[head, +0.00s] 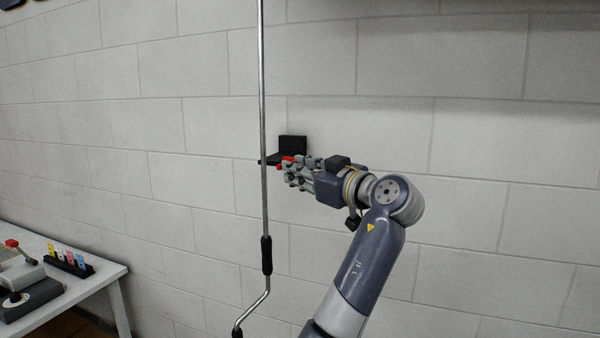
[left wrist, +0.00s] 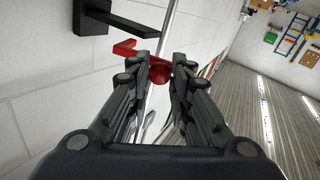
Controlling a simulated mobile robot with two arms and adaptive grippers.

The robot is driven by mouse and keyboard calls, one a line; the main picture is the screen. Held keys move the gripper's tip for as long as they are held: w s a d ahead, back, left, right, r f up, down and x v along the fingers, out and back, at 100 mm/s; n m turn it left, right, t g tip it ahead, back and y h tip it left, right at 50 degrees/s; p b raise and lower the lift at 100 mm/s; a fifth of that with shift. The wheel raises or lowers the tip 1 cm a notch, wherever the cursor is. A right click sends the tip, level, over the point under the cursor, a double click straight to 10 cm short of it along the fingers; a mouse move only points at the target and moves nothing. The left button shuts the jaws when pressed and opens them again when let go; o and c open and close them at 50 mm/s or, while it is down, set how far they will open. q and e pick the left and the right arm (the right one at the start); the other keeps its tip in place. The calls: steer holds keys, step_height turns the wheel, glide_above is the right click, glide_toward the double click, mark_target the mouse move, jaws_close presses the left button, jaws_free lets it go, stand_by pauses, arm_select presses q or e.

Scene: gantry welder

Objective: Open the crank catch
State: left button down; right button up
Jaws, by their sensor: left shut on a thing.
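The crank catch is a black bracket (head: 292,146) on the block wall with a small red lever (head: 287,159). In the left wrist view the black bracket (left wrist: 118,20) is at the top, and the red lever (left wrist: 124,48) ends in a round red knob (left wrist: 160,74). My left gripper (head: 286,171) is at the catch from the right, its fingers shut on the red knob. The steel crank rod (head: 263,110) hangs upright at the bracket's outer end; I cannot tell whether it sits inside the catch. My right gripper is not in view.
The crank rod has a black grip (head: 267,255) and a bend low down, left of my arm. A white table (head: 105,272) at the lower left holds a grey device (head: 30,295) and a rack with coloured tags (head: 68,262). The wall right of my arm is bare.

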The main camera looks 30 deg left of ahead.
arm_select(q)
steer(key=shift+a+f, duration=0.1)
steer(key=shift+f, duration=0.15)
steer(key=c, duration=1.4)
jaws_free()
steer(key=shift+a+r, duration=0.1)
steer(key=v, duration=1.2)
